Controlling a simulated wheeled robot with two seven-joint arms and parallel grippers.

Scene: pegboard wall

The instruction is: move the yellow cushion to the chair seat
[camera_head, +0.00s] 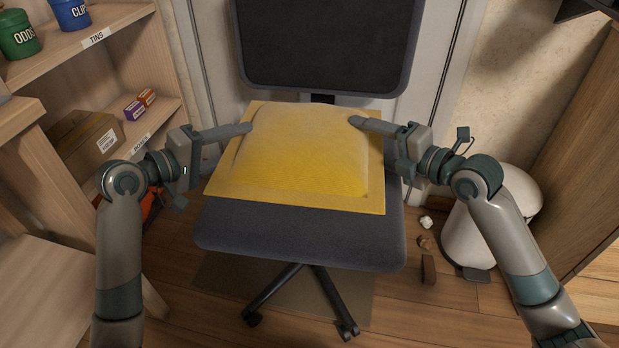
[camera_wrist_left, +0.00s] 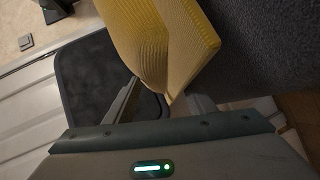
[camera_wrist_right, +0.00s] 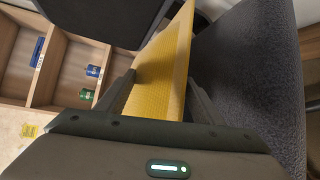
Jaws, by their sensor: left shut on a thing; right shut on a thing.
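The yellow cushion (camera_head: 305,160) is held level between my two grippers, over the dark grey chair seat (camera_head: 300,235). Its near edge stops short of the seat's front, which shows below it. My left gripper (camera_head: 248,128) is shut on its left edge, and my right gripper (camera_head: 355,121) is shut on its right edge. The cushion also shows between the fingers in the left wrist view (camera_wrist_left: 155,45) and in the right wrist view (camera_wrist_right: 160,75). In the right wrist view the seat (camera_wrist_right: 250,80) lies beside the cushion. I cannot tell whether the cushion touches the seat.
The chair back (camera_head: 325,45) stands behind the cushion. A wooden shelf (camera_head: 60,60) with tins and boxes is at the left. A white bin (camera_head: 475,235) stands at the right, with small litter and a brown block (camera_head: 429,270) on the floor beside it.

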